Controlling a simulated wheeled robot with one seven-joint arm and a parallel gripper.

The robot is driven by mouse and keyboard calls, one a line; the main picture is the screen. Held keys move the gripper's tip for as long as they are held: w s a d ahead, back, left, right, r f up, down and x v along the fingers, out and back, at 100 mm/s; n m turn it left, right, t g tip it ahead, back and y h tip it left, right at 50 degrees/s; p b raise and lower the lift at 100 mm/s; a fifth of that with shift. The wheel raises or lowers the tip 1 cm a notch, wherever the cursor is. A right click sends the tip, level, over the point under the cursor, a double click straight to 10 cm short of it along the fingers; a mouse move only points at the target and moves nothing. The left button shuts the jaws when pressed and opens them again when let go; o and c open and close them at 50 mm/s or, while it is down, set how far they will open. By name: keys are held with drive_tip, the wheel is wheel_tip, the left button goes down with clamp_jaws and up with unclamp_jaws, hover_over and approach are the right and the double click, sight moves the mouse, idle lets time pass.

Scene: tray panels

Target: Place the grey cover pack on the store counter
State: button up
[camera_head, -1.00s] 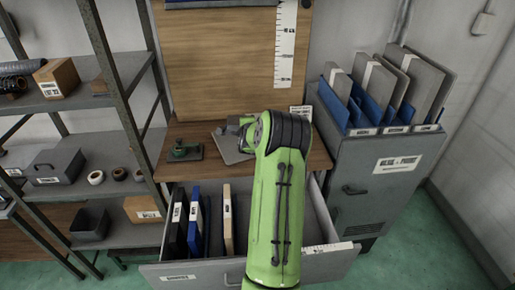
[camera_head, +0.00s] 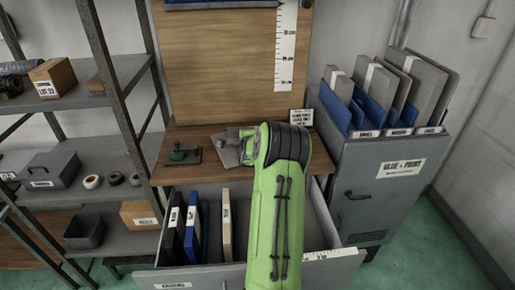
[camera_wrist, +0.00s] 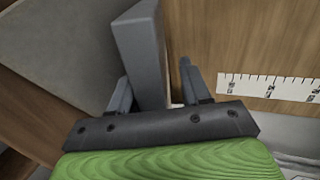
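The grey cover pack (camera_head: 227,154) shows as a flat grey slab at the wooden counter (camera_head: 205,133), just left of my gripper (camera_head: 243,142). My arm hides its right part. In the wrist view a thick grey slab (camera_wrist: 142,45), which looks like the pack, stands between the two fingers of my gripper (camera_wrist: 155,80). It is close to the left finger, and a gap shows between it and the right finger. The gripper looks open around it. A broad grey face (camera_wrist: 60,50) fills the left; I cannot tell whether it is the same pack.
A green tool (camera_head: 183,154) lies on the counter to the left. A small sign (camera_head: 301,117) stands at the back right. Below, an open drawer (camera_head: 190,277) holds several upright binders. A grey cabinet (camera_head: 385,185) with folders stands right, shelves (camera_head: 115,150) left. A ruler (camera_head: 286,50) hangs behind.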

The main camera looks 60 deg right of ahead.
drive_tip(key=b+v, duration=0.1)
drive_tip(key=v, duration=0.6)
drive_tip(key=shift+s, duration=0.15)
drive_tip(key=shift+a, duration=0.15)
